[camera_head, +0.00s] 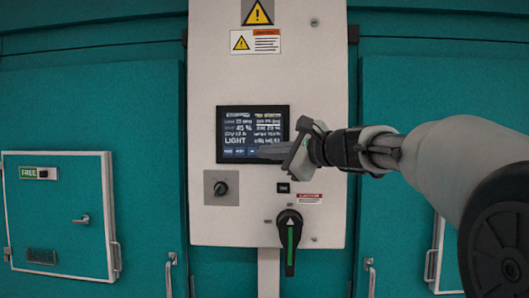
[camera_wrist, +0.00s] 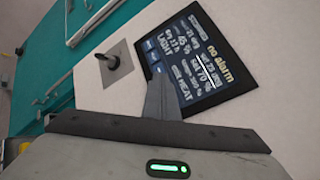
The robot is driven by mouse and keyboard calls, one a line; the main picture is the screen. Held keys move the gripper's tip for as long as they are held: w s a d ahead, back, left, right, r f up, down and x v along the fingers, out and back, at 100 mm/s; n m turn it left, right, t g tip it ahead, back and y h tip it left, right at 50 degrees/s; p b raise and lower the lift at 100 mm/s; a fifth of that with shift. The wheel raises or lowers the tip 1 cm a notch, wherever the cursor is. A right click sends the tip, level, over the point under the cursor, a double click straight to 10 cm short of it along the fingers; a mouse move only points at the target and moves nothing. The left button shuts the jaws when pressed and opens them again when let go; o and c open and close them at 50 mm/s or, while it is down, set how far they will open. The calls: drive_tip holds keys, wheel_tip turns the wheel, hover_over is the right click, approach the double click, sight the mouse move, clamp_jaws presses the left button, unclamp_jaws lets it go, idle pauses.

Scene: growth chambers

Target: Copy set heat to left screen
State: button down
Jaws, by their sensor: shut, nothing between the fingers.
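A dark control screen (camera_head: 240,125) is set in a pale panel on the teal wall. It also shows tilted in the wrist view (camera_wrist: 205,35), with "no alarm", "LIGHT", "45 %", "HEAT" and what looks like "set 70 %"; other lines are too small to read surely. Blue buttons run along its lower edge. My gripper (camera_head: 262,153) is shut and empty, its fingertips in front of the screen's lower edge, near the buttons. In the wrist view the closed fingers (camera_wrist: 156,70) cover part of that edge. I cannot tell whether they touch the glass. Only one screen shows.
Below the screen are a small black knob (camera_head: 220,188) and a large rotary switch (camera_head: 289,242) with a green stripe. A white-framed door marked "FREE" (camera_head: 62,205) is at left. Door handles flank the panel's base. My arm comes in from the right.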

drive_tip(key=shift+s, duration=0.1)
drive_tip(key=shift+s+b, duration=0.4)
drive_tip(key=shift+s, duration=0.25)
drive_tip(key=s+b, duration=0.2)
drive_tip(key=s, duration=0.3)
drive_tip(key=shift+a, duration=0.1)
idle(0.6)
